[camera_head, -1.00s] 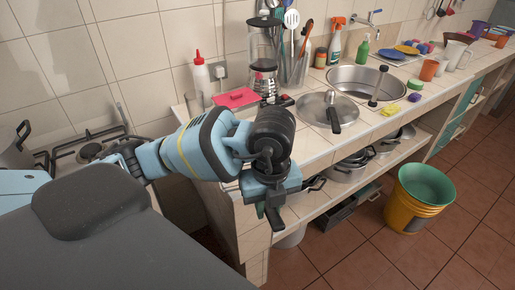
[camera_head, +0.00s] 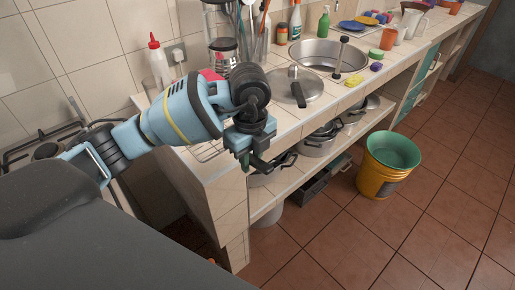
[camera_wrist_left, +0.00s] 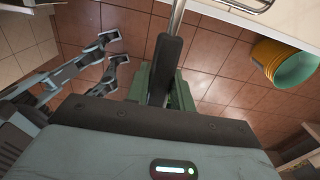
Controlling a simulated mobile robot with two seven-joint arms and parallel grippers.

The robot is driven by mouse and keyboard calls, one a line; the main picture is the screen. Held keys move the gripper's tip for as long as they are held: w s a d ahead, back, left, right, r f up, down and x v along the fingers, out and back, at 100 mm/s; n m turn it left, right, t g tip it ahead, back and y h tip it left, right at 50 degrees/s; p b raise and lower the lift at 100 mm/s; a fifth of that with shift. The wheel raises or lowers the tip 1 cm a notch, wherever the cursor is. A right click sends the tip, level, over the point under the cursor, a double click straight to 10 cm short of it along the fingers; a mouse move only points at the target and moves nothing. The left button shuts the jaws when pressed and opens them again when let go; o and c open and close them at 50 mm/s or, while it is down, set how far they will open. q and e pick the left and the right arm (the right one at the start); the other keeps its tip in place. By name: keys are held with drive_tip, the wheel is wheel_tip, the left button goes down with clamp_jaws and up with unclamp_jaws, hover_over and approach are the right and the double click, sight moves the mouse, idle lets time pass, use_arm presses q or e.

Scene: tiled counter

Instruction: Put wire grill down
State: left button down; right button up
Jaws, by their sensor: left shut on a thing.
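My left gripper (camera_head: 250,150) hangs at the counter's front left corner in the head view. It is shut on a black handle (camera_wrist_left: 168,65) with a metal rod that runs up in the left wrist view. Thin wires (camera_head: 207,151), seemingly the wire grill, show beside the gripper over the counter corner. Most of the grill is hidden behind my arm, and I cannot tell whether it touches the counter. My right gripper (camera_wrist_left: 114,48) shows at left in the left wrist view, with its fingers apart and empty.
A bottle with a red cap (camera_head: 157,65) stands behind my arm. A yellow bucket (camera_head: 378,182) is on the floor, with pots (camera_head: 318,142) on the lower shelf.

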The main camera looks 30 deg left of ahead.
use_arm(q)
drive_tip(key=w+a, duration=0.1)
drive_tip(key=w, duration=0.5)
drive_tip(key=shift+a+f, duration=0.15)
drive_tip(key=shift+f, duration=0.1)
drive_tip(key=shift+w, duration=0.15)
drive_tip(key=shift+w+a+f, duration=0.1)
drive_tip(key=shift+w+f, duration=0.05)
drive_tip(key=shift+f, duration=0.75)
drive_tip(key=shift+w+f, duration=0.15)
drive_tip(key=shift+f, duration=0.75)
drive_tip(key=c, duration=1.2)
unclamp_jaws()
drive_tip(key=shift+f, duration=0.1)
